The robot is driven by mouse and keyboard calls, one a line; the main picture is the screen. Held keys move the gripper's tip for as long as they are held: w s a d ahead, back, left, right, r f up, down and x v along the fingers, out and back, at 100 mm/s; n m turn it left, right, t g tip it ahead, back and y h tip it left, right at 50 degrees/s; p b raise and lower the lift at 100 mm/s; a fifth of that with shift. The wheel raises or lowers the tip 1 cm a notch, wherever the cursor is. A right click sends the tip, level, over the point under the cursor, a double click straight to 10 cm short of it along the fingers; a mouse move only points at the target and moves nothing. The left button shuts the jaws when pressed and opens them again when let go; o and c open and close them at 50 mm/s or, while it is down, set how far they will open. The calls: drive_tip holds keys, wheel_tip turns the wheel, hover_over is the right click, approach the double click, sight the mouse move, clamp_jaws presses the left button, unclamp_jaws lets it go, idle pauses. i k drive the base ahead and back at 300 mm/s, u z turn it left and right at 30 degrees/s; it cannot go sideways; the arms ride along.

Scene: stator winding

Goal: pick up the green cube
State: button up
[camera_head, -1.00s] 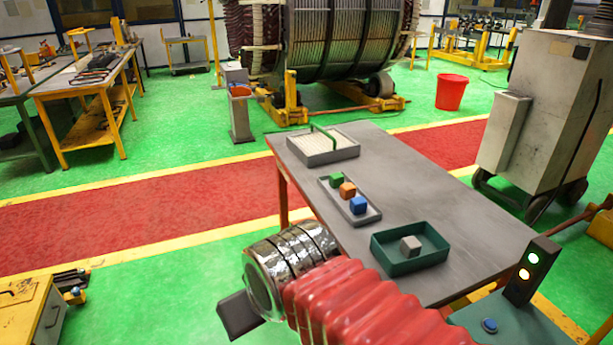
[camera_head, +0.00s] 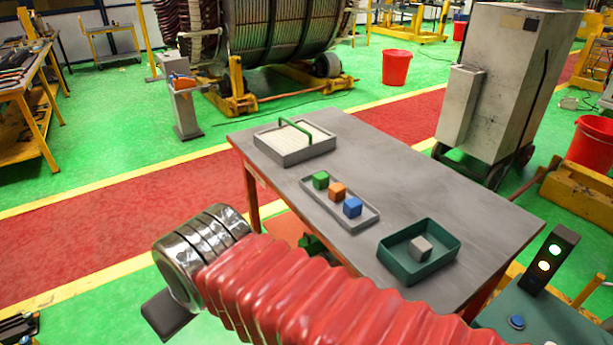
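The green cube (camera_head: 320,180) sits at the far end of a narrow grey tray (camera_head: 366,221) on the grey table. An orange cube (camera_head: 337,191) and a blue cube (camera_head: 352,207) stand in a row with it in the same tray. My arm, with a red ribbed sleeve and a shiny metal end, reaches in from the bottom, left of the table's front edge. A dark flat piece at its end seems to be part of my gripper (camera_head: 168,314). It is well apart from the green cube. The fingers are mostly hidden, so their opening does not show.
On the table (camera_head: 480,215), a dark green bin (camera_head: 395,262) holds a grey cube (camera_head: 420,249). A grey box with a green handle (camera_head: 297,148) stands at the far end. A signal light (camera_head: 549,259) stands at right. The table's right side is bare.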

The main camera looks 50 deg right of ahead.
sight(321, 180)
drive_tip(key=z, duration=0.25)
drive_tip(key=i, duration=0.65)
drive_tip(key=z, duration=0.9)
drive_tip(key=i, duration=0.65)
drive_tip(key=z, duration=0.45)
